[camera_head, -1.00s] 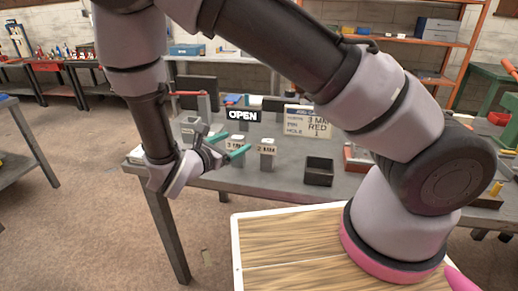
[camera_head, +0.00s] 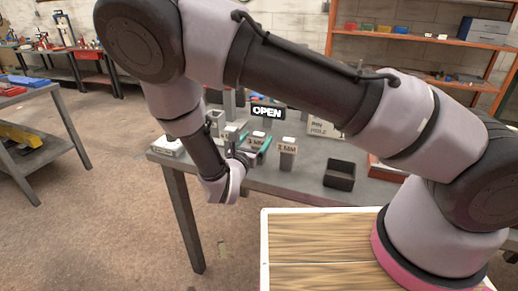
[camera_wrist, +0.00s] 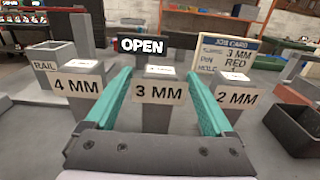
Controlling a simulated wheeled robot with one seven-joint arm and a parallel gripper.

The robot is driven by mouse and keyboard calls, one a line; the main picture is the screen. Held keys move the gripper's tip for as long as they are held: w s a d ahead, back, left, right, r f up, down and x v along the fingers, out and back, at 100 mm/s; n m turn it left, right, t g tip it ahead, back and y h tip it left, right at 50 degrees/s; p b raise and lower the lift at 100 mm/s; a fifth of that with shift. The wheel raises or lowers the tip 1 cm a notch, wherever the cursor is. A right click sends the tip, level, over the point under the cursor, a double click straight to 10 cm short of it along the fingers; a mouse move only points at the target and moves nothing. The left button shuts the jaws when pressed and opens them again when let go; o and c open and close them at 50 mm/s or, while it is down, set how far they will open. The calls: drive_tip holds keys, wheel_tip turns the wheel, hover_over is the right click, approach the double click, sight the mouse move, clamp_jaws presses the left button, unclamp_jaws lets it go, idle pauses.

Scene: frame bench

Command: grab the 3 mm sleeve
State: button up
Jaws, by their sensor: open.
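The 3 MM stand is a grey block with a white top and a "3 MM" plate (camera_wrist: 158,91); it also shows in the head view (camera_head: 257,142). Whether a separate sleeve sits on it, I cannot tell. My gripper (camera_wrist: 160,78) is open, with one teal finger on each side of this stand in the wrist view. Contact is not visible. In the head view my gripper (camera_head: 252,150) is at the stand, partly hidden by my wrist. The 4 MM stand (camera_wrist: 77,86) is left of the fingers, the 2 MM stand (camera_wrist: 236,97) right.
A job card (camera_wrist: 226,55) reading "3 MM" and "RED" stands behind, beside an OPEN sign (camera_wrist: 142,46). A grey box marked RAIL (camera_wrist: 52,52) is at the back left. A dark open bin (camera_wrist: 296,128) is at the right. The neighbouring stands are close to my fingers.

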drive_tip(key=shift+x, duration=1.35)
clamp_jaws()
